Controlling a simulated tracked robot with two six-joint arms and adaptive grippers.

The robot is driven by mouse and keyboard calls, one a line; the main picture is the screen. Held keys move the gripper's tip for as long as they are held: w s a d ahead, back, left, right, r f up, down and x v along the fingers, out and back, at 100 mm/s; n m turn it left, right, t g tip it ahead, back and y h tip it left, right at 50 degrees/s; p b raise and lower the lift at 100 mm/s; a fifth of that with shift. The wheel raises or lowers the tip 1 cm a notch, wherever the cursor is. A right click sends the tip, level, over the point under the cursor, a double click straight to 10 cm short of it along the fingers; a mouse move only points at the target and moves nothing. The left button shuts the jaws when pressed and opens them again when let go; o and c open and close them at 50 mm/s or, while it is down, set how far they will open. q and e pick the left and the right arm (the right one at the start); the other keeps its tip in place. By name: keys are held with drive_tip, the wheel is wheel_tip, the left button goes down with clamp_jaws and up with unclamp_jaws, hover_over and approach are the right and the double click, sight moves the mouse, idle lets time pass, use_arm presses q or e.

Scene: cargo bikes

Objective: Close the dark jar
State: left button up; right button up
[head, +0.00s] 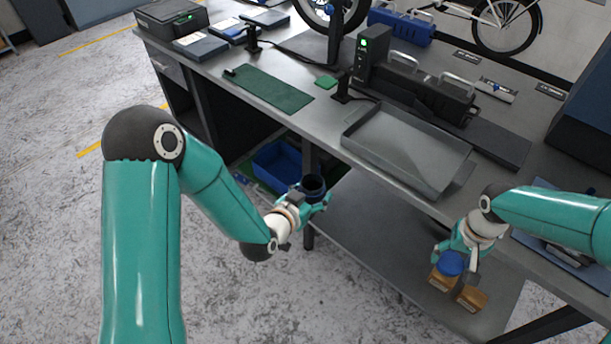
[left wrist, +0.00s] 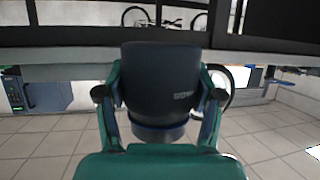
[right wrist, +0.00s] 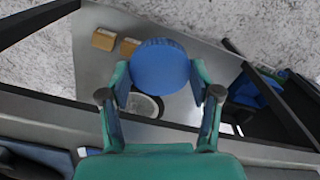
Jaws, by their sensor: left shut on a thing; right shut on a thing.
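The dark jar (head: 313,187) is held in my left gripper (head: 312,198), in front of the workbench edge. In the head view its dark mouth faces up, with no lid on it. It fills the space between the fingers in the left wrist view (left wrist: 160,85). My right gripper (head: 457,250) is shut on a round blue lid (head: 451,263), well to the right of the jar and apart from it. The lid also shows between the fingers in the right wrist view (right wrist: 160,66).
The steel workbench (head: 330,112) carries a grey tray (head: 405,150) and a green mat (head: 268,88). Below, a lower shelf (head: 365,222) bears small cardboard boxes (head: 472,297) under the right gripper. A blue bin (head: 277,165) stands behind the left gripper. Open floor lies at the front left.

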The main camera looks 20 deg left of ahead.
use_arm(q)
drive_tip(key=s+d+m+g+h, duration=0.1)
drive_tip(key=s+d+m+h, duration=0.2)
drive_tip(key=d, duration=0.2)
drive_tip(key=s+d+f+m+g+h, duration=0.1)
drive_tip(key=s+d+m+g+h, duration=0.1)
drive_tip(key=d, duration=0.4)
drive_tip(key=shift+s+m+h, duration=0.4)
drive_tip(key=shift+s+h, duration=0.1)
drive_tip(key=shift+s, duration=0.25)
drive_tip(key=shift+f, duration=0.15)
use_arm(e)
drive_tip(key=a+r+n, duration=0.6)
drive_tip(key=a+r, duration=0.1)
drive_tip(key=a, duration=0.5)
drive_tip(key=s+a+r+n, duration=0.1)
drive_tip(key=a+r+n, duration=0.4)
drive_tip(key=a, duration=0.7)
wheel_tip(320, 180, up, 2)
drive_tip(key=shift+s+r+n, duration=0.2)
drive_tip(key=shift+r+n, duration=0.05)
drive_tip(key=shift+n, duration=0.15)
drive_tip(key=shift+a+f, duration=0.1)
drive_tip(key=shift+f, duration=0.05)
drive_tip(key=shift+f, duration=1.9)
